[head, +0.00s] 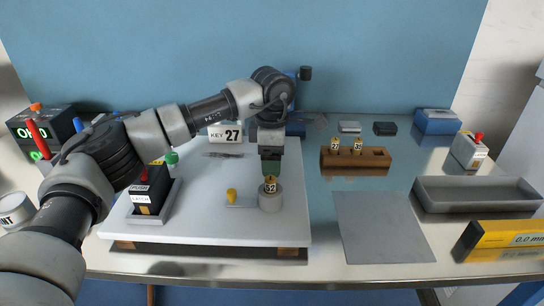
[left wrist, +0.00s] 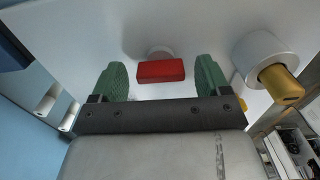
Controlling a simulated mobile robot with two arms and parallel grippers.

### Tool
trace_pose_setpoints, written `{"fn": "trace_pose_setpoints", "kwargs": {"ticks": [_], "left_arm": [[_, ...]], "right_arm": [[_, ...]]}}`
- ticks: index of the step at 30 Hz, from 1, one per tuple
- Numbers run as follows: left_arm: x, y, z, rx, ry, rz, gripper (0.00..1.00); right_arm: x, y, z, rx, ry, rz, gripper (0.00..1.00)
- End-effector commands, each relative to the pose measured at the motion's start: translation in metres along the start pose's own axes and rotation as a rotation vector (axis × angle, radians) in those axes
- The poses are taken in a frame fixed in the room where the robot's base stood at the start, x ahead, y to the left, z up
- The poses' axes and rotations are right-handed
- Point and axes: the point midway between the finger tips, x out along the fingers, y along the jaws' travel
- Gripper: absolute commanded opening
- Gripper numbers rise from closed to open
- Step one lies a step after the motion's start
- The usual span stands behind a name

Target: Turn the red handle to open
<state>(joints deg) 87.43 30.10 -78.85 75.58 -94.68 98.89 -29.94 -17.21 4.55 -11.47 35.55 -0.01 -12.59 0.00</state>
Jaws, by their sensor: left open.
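The red handle (left wrist: 160,70) is a short red bar on a pale round base on the white board. It shows in the left wrist view between the two green finger pads and appears apart from both. In the head view I cannot see it; my left gripper likely covers that spot. My left gripper (head: 270,162) is open, pointing down over the white board (head: 185,226). My right gripper is out of view.
A yellow knob (head: 231,194) sits left of the cylinder. A black box (head: 152,190) with a push-latch label is further left. A wooden block (head: 355,162) holds keys, and a grey mat (head: 383,227) lies bare at right. A "KEY 27" sign (head: 225,134) stands behind.

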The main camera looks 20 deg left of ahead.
Motion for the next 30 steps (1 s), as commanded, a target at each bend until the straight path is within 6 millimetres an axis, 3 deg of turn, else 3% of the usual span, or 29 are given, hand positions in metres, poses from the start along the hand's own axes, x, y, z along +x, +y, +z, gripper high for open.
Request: {"fn": "trace_pose_setpoints", "kwargs": {"ticks": [5,18,24,30], "left_arm": [[-0.012,0.000,0.000,0.000,0.000,0.001,0.77],[-0.094,0.001,0.001,0.000,-0.002,0.002,0.77],[-0.107,0.000,0.000,0.000,0.000,0.000,0.77],[-0.108,0.000,0.000,0.000,0.000,0.000,0.77]], "right_arm": [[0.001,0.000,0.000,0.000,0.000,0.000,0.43],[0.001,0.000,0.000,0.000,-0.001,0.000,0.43],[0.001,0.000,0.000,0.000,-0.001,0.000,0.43],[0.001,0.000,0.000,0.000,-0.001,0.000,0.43]]}}
